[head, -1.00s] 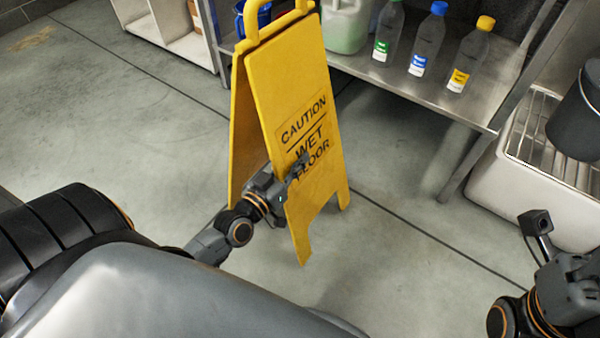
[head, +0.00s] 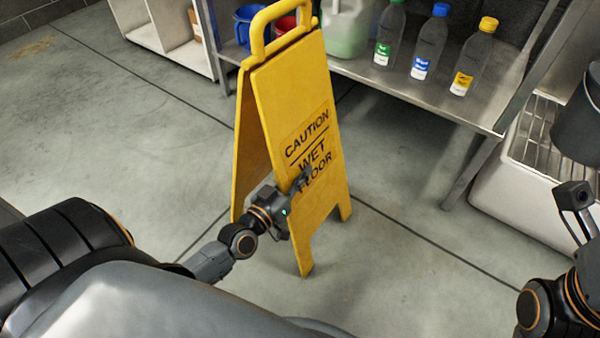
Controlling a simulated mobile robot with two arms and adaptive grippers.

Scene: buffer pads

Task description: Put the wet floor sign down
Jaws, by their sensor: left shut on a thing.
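The yellow wet floor sign (head: 285,100) stands upright in the middle of the head view, its two panels spread apart in an A-shape. Black lettering shows on its front panel, and a loop handle is at the top. My left gripper (head: 300,183) is shut on the left edge of the front panel, low on the sign, with a finger across the lettering. Whether the sign's feet touch the floor is hard to tell.
A metal shelf (head: 440,98) behind the sign holds a green bottle (head: 388,35), a blue-capped bottle (head: 429,42), a yellow-capped bottle (head: 474,58) and a jug (head: 347,28). A white basin (head: 500,195) with a dark bucket (head: 580,115) is at right. Floor (head: 130,150) at left is clear.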

